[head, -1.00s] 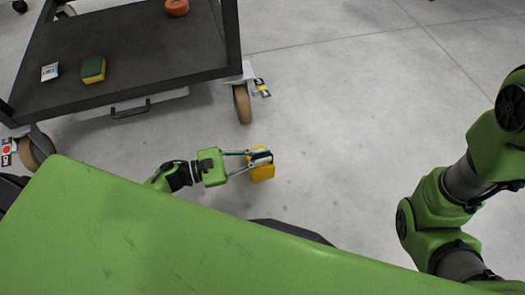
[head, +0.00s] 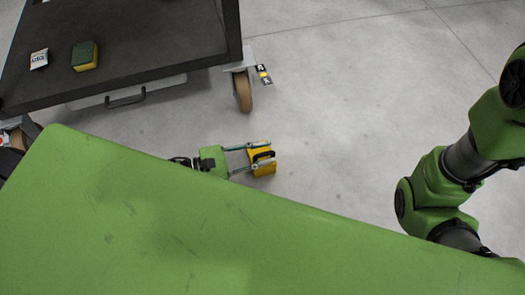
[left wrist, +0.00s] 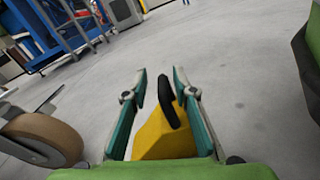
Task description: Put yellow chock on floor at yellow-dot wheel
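The yellow chock (head: 263,168), with a black handle on top, is near the floor in front of the cart; I cannot tell for sure that it rests there. My left gripper (head: 271,154) is open, with one finger on each side of the handle. In the left wrist view, the chock (left wrist: 165,142) shows between the spread fingers (left wrist: 161,75), with a clear gap between the left finger and the handle. The wheel (head: 243,91) with the yellow-marked tag (head: 265,77) is behind the chock, apart from it. My right gripper is out of view.
The dark cart top (head: 150,45) carries a green-yellow sponge (head: 85,56) and a small white packet (head: 39,59). Bare floor (head: 360,110) lies right of the chock. In the left wrist view, a blue rack (left wrist: 60,25) stands far off.

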